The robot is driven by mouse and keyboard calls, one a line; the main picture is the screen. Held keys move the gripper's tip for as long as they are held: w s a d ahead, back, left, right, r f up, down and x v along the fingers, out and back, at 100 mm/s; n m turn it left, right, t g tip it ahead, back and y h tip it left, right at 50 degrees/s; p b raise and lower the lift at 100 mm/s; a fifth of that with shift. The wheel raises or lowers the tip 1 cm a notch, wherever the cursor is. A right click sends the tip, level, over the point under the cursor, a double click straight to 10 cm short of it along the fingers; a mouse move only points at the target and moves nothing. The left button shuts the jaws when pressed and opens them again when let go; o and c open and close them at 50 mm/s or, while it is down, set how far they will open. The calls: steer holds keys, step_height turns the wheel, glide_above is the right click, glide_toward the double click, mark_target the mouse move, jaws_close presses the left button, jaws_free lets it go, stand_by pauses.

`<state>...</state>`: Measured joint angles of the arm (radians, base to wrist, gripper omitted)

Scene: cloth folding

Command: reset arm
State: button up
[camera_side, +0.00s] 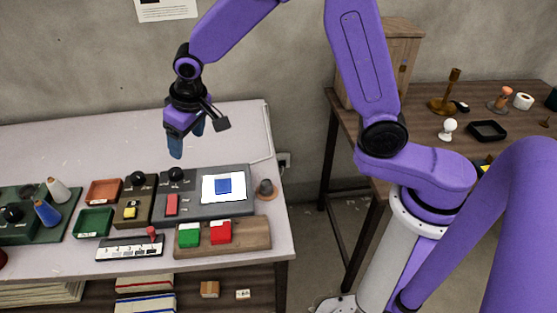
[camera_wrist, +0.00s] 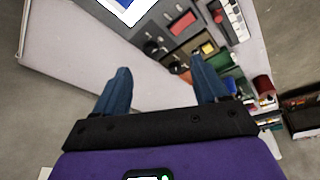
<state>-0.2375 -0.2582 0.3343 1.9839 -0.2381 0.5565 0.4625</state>
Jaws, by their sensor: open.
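My gripper (camera_side: 187,142) hangs above the back part of the pale table (camera_side: 90,135), its fingers pointing down. In the wrist view my gripper (camera_wrist: 163,88) shows two blue fingers wide apart with nothing between them. It is clear of the table and touches no object. My purple arm reaches in from the right of the side view.
A grey panel (camera_side: 235,205), red tray (camera_side: 103,192), green tray (camera_side: 93,223) and a wooden block with green (camera_side: 188,235) and red buttons (camera_side: 221,232) fill the table's front. A brown table (camera_side: 420,105) with small objects stands right. The pale table's back is clear.

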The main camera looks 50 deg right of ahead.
steer(key=s+d+r+n+g, duration=0.1)
steer(key=s+d+n, duration=0.2)
steer(key=s, duration=0.7)
steer(key=s+d+r+n+g, duration=0.1)
steer(key=s+d+n, duration=0.2)
steer(key=s+d, duration=0.3)
steer(key=s+d+r+n+g, duration=0.1)
steer(key=s+d+n, duration=0.3)
steer(key=s, duration=1.2)
steer(key=shift+d+r, duration=0.4)
steer(key=shift+d, duration=0.2)
